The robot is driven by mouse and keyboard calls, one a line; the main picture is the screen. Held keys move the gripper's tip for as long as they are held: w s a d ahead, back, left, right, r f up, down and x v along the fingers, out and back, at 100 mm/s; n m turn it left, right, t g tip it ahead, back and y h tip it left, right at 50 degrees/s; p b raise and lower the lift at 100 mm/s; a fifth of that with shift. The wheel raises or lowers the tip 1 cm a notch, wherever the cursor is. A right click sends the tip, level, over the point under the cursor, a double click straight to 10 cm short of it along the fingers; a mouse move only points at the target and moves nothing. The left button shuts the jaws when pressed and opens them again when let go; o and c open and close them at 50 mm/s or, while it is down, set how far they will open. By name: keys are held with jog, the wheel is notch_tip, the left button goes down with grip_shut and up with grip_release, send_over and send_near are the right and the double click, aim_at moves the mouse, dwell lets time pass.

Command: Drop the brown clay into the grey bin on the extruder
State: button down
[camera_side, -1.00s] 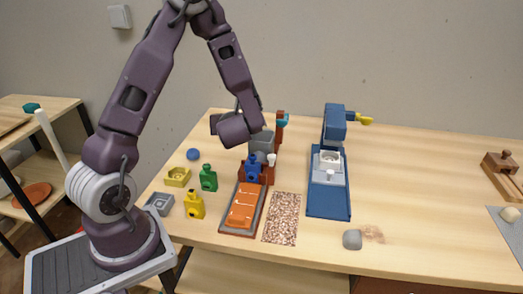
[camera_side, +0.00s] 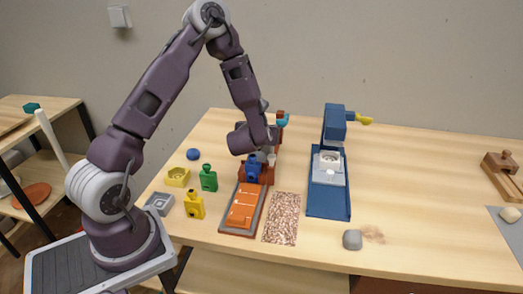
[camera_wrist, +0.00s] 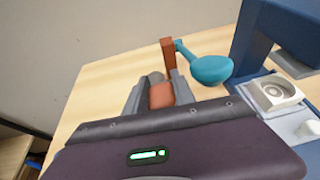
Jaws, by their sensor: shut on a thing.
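In the wrist view my gripper (camera_wrist: 158,92) is shut on the brown clay (camera_wrist: 161,96), held between its two grey fingers. In the side view the clay is hidden by my arm, and the fingertips are hard to make out over the extruder. The red-brown extruder (camera_side: 266,179) stands at the back left of the table, with its post (camera_wrist: 168,53) and teal lever (camera_wrist: 211,69) just beyond the gripper. The grey bin is mostly hidden behind my wrist in the side view. I cannot tell how well the clay lines up with it.
A blue bottle-shaped piece (camera_side: 253,170) stands at the extruder's front, behind an orange slab (camera_side: 242,207). A blue press (camera_side: 328,199) with a yellow handle stands to the right. Green (camera_side: 208,179) and yellow (camera_side: 194,206) pieces stand left. The table's right middle is clear.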

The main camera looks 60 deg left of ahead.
jog(key=shift+f, duration=0.15)
jog(key=c, duration=1)
grip_release()
jog(key=shift+o, duration=0.2)
jog(key=v, duration=0.7)
